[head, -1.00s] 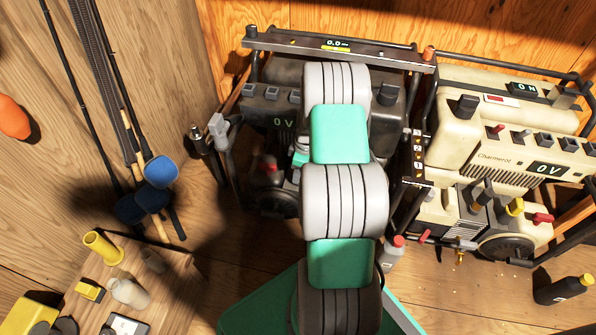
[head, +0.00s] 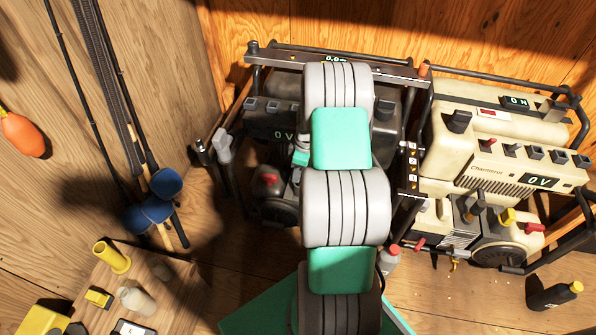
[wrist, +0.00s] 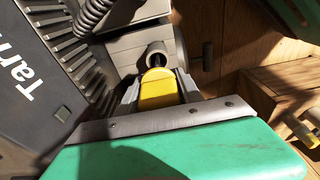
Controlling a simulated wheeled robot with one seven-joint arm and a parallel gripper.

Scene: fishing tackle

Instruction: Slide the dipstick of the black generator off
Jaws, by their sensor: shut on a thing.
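The black generator (head: 270,118) stands against the back wall in the head view, partly hidden behind my arm. Its dark lettered housing (wrist: 45,85) fills the left of the wrist view. The yellow dipstick handle (wrist: 158,92) is between the fingers of my gripper (wrist: 160,87), which is shut on it. Just beyond the handle is the round open mouth of a light tube (wrist: 152,52). The handle stands at this mouth; how much of the stick is inside the tube is hidden. In the head view my arm hides the fingers and the dipstick.
A black bottle (head: 552,294) is on the floor at the lower right. Fishing rods (head: 135,130) lean at the left, above a small wooden table (head: 178,300) with several items.

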